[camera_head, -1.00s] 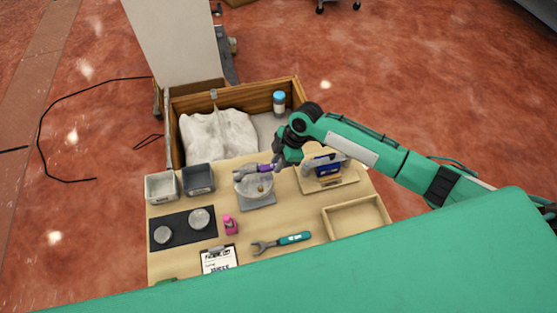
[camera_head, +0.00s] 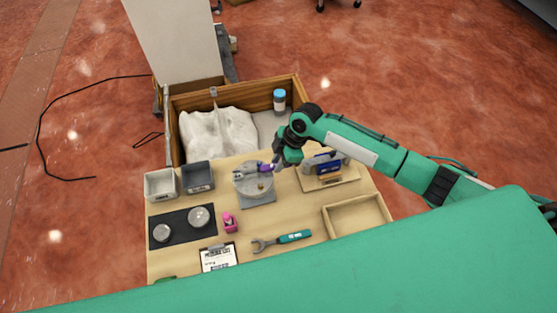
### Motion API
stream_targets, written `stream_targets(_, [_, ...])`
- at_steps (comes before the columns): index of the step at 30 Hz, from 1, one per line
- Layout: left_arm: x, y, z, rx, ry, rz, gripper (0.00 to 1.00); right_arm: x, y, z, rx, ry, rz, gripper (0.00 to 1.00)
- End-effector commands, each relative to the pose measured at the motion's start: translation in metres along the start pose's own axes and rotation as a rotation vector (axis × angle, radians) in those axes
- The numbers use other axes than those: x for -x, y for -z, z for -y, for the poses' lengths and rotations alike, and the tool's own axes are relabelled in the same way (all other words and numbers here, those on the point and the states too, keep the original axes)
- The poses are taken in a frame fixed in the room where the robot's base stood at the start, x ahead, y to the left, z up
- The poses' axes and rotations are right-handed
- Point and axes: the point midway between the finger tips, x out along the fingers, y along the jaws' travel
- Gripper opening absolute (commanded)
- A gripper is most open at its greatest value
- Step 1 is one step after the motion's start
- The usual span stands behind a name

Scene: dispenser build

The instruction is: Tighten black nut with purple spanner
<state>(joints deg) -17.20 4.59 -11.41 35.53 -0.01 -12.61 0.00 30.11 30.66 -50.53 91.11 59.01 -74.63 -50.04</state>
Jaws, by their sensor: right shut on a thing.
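The purple spanner (camera_head: 263,170) is held in my right gripper (camera_head: 276,167), which is shut on its purple handle. Its grey jaw end points left, over the round grey dispenser part (camera_head: 256,187) on a square grey base. The black nut cannot be made out; the spanner head may cover it. I cannot tell whether the spanner touches anything there. A small brass-coloured piece shows on the round part. My left gripper is not in view.
A teal spanner (camera_head: 283,241) lies at the front. Two small bins, grey (camera_head: 199,177) and white (camera_head: 160,184), stand left. A black mat (camera_head: 182,235) holds two discs. A pink item (camera_head: 229,221), clipboard (camera_head: 218,257) and empty wooden tray (camera_head: 355,215) lie around. A wooden crate (camera_head: 180,99) stands behind.

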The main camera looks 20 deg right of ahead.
Motion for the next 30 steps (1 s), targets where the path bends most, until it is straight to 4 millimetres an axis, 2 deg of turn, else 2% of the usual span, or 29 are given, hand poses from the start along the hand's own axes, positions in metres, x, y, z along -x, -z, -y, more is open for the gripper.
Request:
stream_targets(16, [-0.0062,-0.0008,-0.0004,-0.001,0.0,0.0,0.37,-0.01,-0.004,-0.0001,0.0,0.0,0.0,0.0])
stream_targets(30, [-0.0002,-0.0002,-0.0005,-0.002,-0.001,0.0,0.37,-0.0082,-0.0028,0.0026,-0.016,-0.007,-0.001,0.0])
